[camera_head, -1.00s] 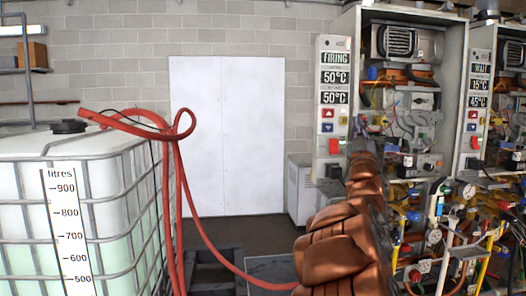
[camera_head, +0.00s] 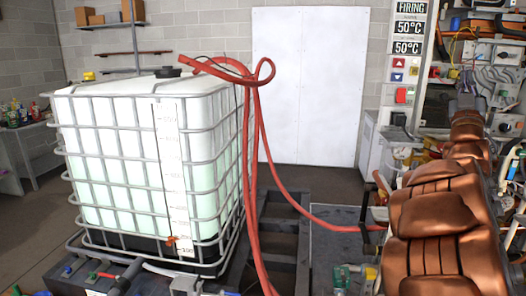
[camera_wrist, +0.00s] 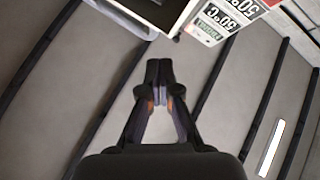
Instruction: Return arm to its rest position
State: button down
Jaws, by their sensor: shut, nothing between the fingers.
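My arm, in a brown padded cover, rises at the right of the head view and hides part of the heater behind it. My gripper (camera_wrist: 158,90) shows in the wrist view with its dark fingers together and nothing between them. In that view it points at a grey ceiling with dark beams. In the head view I cannot make out the gripper's fingers. The heater's control panel (camera_head: 406,65) reads FIRING and 50°C twice, just left of my arm. The panel's display also shows at the top of the wrist view (camera_wrist: 222,18).
A caged white tank (camera_head: 150,150) stands at the left, with a red hose (camera_head: 250,130) looping over its right side. Open heater pipework and wiring (camera_head: 490,70) lie behind my arm. A white door (camera_head: 300,85) is at the back. A shelf with boxes (camera_head: 110,22) hangs behind the tank.

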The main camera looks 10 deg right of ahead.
jog(key=a+f+m+g+y, duration=0.1)
jog(key=a+f+g+y, duration=0.25)
jog(key=f, duration=0.55)
jog(key=a+f+m+g+y, duration=0.2)
jog(key=a+f+g, duration=0.3)
jog(key=f, duration=0.4)
jog(key=s+a+f+n+g+y, duration=0.1)
jog(key=s+a+f+g+y, duration=0.4)
jog(key=a+f, duration=0.85)
jog(key=s+a+f+n+g+y, duration=0.2)
jog(key=s+a+f+g+y, duration=0.2)
jog(key=s+a+f, duration=0.75)
jog(key=s+a+f+n+g, duration=0.1)
jog(key=s+a, duration=0.3)
jog(key=s, duration=0.6)
jog(key=s+a+f+n+g+y, duration=0.1)
jog(key=s+a+g, duration=0.3)
jog(key=s, duration=0.6)
jog(key=shift+s+a+f+n, duration=0.15)
jog(key=shift+s+a+n, duration=0.25)
jog(key=shift+n, duration=0.3)
